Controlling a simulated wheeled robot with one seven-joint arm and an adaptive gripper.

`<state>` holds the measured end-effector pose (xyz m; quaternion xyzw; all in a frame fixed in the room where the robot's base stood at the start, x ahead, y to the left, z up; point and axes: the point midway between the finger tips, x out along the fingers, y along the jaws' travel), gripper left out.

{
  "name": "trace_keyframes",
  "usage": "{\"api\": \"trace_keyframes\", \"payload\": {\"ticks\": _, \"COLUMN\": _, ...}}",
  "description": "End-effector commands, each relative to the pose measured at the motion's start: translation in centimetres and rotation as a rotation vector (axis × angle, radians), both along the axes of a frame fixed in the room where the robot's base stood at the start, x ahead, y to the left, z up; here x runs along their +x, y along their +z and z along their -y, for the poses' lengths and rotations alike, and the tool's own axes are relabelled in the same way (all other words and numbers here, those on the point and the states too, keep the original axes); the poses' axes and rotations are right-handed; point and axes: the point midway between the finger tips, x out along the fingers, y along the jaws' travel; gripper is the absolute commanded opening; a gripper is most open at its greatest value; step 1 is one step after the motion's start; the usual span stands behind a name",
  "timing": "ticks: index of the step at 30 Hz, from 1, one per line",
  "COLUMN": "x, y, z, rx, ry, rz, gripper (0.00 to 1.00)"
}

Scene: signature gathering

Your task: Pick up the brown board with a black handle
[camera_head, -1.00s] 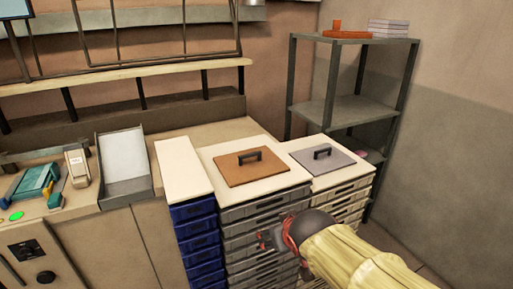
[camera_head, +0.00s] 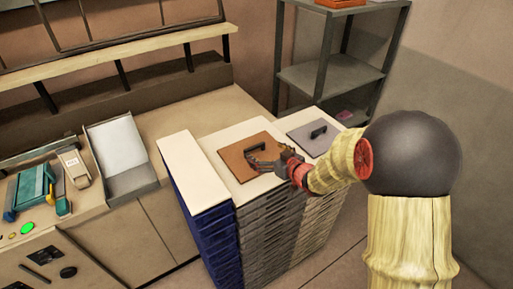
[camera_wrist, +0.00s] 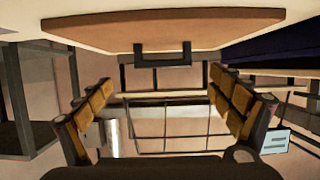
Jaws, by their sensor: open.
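The brown board (camera_head: 237,160) lies flat on the white top of the middle drawer stack. Its black handle is partly hidden by my gripper in the head view. My gripper (camera_head: 262,160) reaches over the board from the right, low and close to the handle. In the wrist view the board (camera_wrist: 200,28) spans the top, with its black handle (camera_wrist: 163,59) centred ahead of the two fingers. My gripper (camera_wrist: 158,100) is open there, fingers wide apart with nothing between them.
A grey board (camera_head: 307,138) with a black handle lies on the stack to the right. A white-topped blue drawer stack (camera_head: 185,160) stands to the left. A grey shelf (camera_head: 335,75) stands behind. A sloped tray (camera_head: 118,145) and teal device (camera_head: 30,188) sit on the counter.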

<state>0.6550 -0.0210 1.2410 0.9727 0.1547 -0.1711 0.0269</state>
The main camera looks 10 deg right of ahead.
Motion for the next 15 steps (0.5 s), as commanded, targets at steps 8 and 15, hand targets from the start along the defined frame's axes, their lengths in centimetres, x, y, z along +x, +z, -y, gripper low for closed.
{"api": "trace_keyframes", "payload": {"ticks": 8, "x": 2.5, "y": -1.1, "z": -1.1, "rx": -0.001, "ry": 0.001, "rz": -0.003, "gripper": 0.92}}
{"api": "trace_keyframes", "payload": {"ticks": 15, "x": 5.4, "y": -2.0, "z": -2.3, "rx": -0.001, "ry": 0.001, "rz": -0.003, "gripper": 0.92}}
